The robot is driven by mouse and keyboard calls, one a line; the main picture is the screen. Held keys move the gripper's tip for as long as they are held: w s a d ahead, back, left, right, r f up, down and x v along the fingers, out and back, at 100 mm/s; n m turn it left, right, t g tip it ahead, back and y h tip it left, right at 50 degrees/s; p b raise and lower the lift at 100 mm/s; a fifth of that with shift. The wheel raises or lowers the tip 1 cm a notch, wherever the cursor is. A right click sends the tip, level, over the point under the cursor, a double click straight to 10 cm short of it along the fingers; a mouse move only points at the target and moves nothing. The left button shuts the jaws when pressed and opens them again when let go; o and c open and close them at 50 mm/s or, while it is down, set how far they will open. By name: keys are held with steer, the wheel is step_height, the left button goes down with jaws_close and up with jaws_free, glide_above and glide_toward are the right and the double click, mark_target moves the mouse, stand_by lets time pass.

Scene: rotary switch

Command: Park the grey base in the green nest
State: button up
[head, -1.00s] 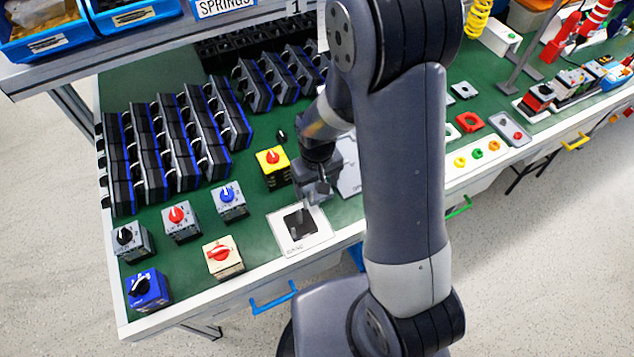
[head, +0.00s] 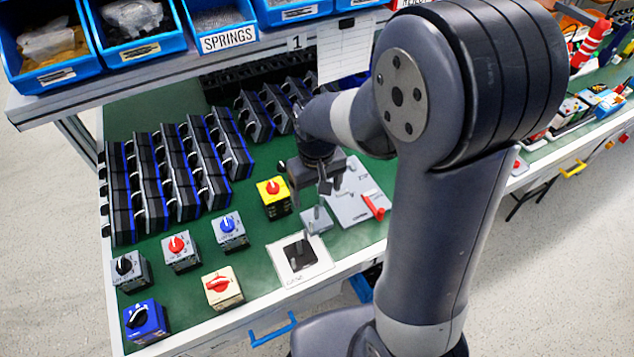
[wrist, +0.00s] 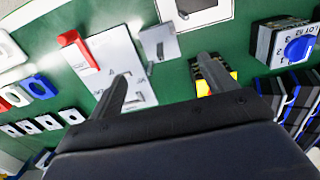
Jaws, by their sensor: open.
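My gripper (head: 326,186) is open and empty above the bench. In the wrist view its two fingers (wrist: 163,86) stand wide apart with nothing between them. Grey switches stand on the front left: one with a blue knob (head: 230,231), one with a red knob (head: 180,250) and one with a black knob (head: 129,270). A small grey square piece with an upright post (head: 315,221) lies below my gripper; it also shows in the wrist view (wrist: 158,44). I cannot tell which of these is the grey base. I cannot make out a green nest.
A white plate with a black square (head: 318,265) lies at the front edge. A grey plate with a red lever (head: 352,206) is right of my gripper. A yellow switch (head: 274,198) stands left of it. Rows of black modules (head: 160,185) fill the left. My arm hides the right middle.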

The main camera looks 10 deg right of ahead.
steer(key=shift+r, duration=0.75)
steer(key=shift+c, duration=0.6)
steer(key=shift+s+f+b, duration=0.1)
steer(key=shift+f+b, duration=0.2)
steer(key=shift+b, duration=0.15)
steer(key=shift+c, duration=0.5)
steer(key=b, duration=0.2)
glide_above(317, 219)
step_height(317, 219, down, 6)
steer(key=shift+s+f, duration=0.1)
steer(key=shift+f, duration=0.1)
steer(key=shift+w+f+p, duration=0.2)
steer(key=shift+f+p, duration=0.2)
steer(key=shift+f, duration=2.5)
steer(key=c, duration=0.9)
